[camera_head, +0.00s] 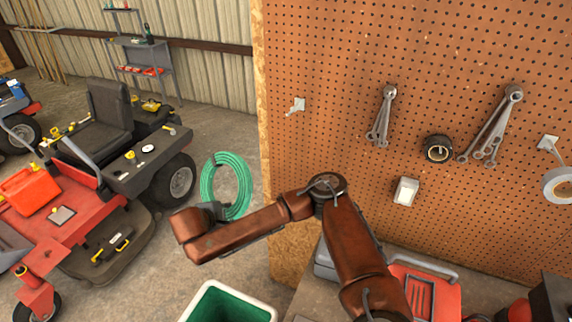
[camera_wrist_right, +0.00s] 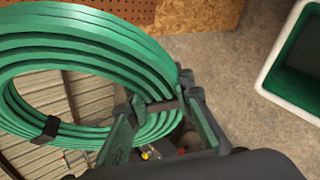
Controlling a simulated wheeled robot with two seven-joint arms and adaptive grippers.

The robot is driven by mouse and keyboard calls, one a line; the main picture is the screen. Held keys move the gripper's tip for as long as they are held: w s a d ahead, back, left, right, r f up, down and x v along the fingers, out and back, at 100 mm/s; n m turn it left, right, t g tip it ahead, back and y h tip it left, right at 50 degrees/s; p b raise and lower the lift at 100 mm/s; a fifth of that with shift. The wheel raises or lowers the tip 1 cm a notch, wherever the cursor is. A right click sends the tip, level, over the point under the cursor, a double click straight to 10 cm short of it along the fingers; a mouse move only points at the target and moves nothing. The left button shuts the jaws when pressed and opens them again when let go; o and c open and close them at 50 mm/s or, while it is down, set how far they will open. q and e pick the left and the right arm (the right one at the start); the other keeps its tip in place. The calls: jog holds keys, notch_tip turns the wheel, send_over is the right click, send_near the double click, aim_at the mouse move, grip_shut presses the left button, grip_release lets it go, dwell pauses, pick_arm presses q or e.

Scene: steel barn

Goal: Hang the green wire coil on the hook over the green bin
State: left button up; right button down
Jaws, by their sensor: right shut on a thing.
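The green wire coil (camera_head: 246,182) hangs upright from my right gripper (camera_head: 213,210), left of the pegboard's edge. In the right wrist view, the gripper (camera_wrist_right: 165,105) is shut on one side of the coil (camera_wrist_right: 90,48), and a dark band wraps it. A small white hook (camera_head: 298,105) is on the pegboard at its upper left, right of and higher than the coil in the head view, apart from it and empty. The green bin (camera_head: 190,308) with a white rim stands below; its rim (camera_wrist_right: 278,50) also shows in the wrist view. My left gripper is not in view.
The pegboard (camera_head: 340,60) holds wrenches (camera_head: 383,117), a black roll (camera_head: 437,149) and a tape roll (camera_head: 560,186) on another hook. A red toolbox (camera_head: 440,290) is on the bench below. A red mower (camera_head: 85,205) stands left. Space before the empty hook looks clear.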

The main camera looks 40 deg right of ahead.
pick_arm(q)
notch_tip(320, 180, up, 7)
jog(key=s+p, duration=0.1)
jog(key=p, duration=0.6)
pick_arm(e)
jog(key=s+d+r+n+t+h, duration=0.2)
jog(key=s+d+r+t, duration=0.15)
jog(key=d+r, duration=0.5)
jog(key=s+d+r+n+t+h, duration=0.15)
jog(key=d+r+t, duration=0.3)
jog(key=d, duration=0.65)
pick_arm(q)
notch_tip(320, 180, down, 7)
jog(key=b, duration=0.7)
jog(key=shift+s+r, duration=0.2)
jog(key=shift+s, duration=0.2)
pick_arm(e)
jog(key=w+d+f, duration=0.2)
jog(key=w+d, duration=0.3)
jog(key=d, duration=0.5)
jog(key=shift+d+g, duration=0.4)
jog(key=shift+w, duration=0.1)
